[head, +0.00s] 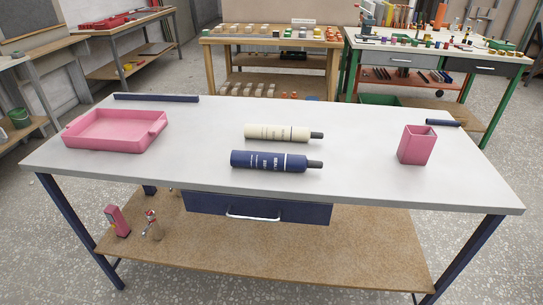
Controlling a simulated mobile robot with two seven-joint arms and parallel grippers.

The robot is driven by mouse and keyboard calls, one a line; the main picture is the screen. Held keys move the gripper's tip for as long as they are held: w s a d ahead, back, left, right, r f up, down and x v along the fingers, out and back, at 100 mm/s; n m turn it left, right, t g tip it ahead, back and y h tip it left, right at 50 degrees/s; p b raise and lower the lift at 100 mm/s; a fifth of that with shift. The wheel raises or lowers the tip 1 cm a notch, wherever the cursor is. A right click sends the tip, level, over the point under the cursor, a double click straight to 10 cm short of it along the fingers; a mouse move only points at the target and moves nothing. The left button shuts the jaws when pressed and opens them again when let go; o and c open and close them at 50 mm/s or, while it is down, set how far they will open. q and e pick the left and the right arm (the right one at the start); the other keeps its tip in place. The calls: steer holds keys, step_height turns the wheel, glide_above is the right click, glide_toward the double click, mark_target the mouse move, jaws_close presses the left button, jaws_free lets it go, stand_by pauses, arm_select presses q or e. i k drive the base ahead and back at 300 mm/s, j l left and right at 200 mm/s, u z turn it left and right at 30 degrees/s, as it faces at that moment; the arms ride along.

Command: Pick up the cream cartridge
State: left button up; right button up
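The cream cartridge (276,132) lies on its side on the white-topped table (370,178), near the middle. Its dark nozzle end points right. A navy blue cartridge (268,160) lies in front of it, roughly parallel, with its dark nozzle also pointing right. A narrow gap seems to separate the two. Neither of my grippers shows in the head view.
A pink tray (150,143) sits at the table's left and a pink open cup (416,145) at its right. A dark bar (156,98) lies along the back edge. A small dark cylinder (442,123) lies behind the cup. The table between tray and cartridges is clear.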

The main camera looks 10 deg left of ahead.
mark_target(258, 131)
steer(key=i+j, duration=0.1)
steer(key=j, duration=0.25)
steer(key=i+j, duration=0.15)
steer(key=j, duration=0.25)
steer(key=i+j, duration=0.1)
steer(key=j, duration=0.25)
steer(key=i+j+z, duration=0.2)
steer(key=j, duration=0.15)
steer(key=j+z, duration=0.35)
steer(key=z, duration=1.35)
steer(key=k+l, duration=0.05)
